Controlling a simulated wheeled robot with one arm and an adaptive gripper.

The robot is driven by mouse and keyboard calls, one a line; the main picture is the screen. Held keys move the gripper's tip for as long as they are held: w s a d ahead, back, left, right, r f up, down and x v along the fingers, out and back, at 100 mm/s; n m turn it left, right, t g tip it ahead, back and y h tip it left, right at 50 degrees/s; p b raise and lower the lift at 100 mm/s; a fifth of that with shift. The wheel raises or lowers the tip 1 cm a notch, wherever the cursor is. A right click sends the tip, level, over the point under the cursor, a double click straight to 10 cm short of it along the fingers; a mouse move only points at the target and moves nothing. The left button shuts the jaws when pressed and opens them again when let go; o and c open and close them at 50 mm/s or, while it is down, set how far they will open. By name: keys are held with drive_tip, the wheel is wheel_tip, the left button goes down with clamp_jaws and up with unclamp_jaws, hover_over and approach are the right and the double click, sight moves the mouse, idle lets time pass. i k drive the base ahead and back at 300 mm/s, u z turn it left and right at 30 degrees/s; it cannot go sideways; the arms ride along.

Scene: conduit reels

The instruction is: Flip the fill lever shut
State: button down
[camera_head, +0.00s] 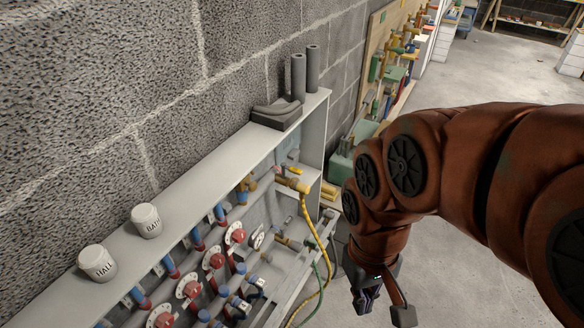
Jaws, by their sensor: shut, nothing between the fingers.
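A brass fitting with a yellow hose (293,184) sits at the far right end of the manifold cabinet. A small yellow handle (295,170) shows just above it; it may be the fill lever, but it is too small to tell its position. My gripper (364,302) is shut and empty, pointing down to the right of the cabinet's end. It is apart from the cabinet and the hose. My arm comes in from the right.
The open cabinet (208,158) holds red valve wheels (213,259) and blue-red pipes. A green hose (316,277) hangs nearby. Floor at right is clear.

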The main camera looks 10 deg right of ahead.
sight(297, 172)
drive_tip(key=u, duration=0.05)
drive_tip(key=k, duration=0.7)
drive_tip(key=u, duration=0.8)
drive_tip(key=k, duration=0.55)
drive_tip(key=u, duration=0.55)
